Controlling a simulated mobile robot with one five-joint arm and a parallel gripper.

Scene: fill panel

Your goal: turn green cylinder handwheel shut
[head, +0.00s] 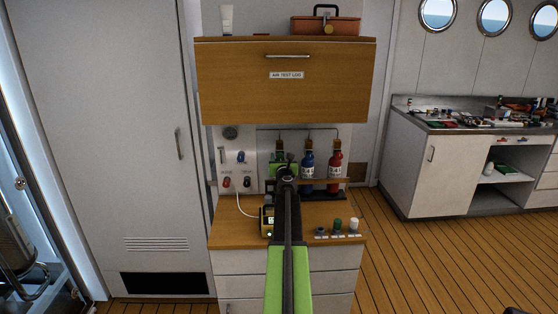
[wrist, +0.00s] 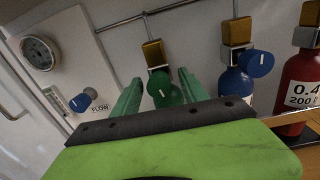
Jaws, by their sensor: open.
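The green cylinder (head: 279,156) stands leftmost of three cylinders in the panel's rack, mostly hidden behind my arm in the head view. In the wrist view its green handwheel (wrist: 163,90), with a white mark on its face, sits below a brass valve block (wrist: 154,54). My gripper (wrist: 162,84) is open, its two green fingers on either side of the handwheel. I cannot tell whether the fingers touch it.
The blue cylinder (head: 307,169) and red cylinder (head: 335,171) stand close on the right. A gauge (wrist: 40,53) and blue flow knob (wrist: 81,102) are on the left. A wooden flap (head: 285,100) overhangs above.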

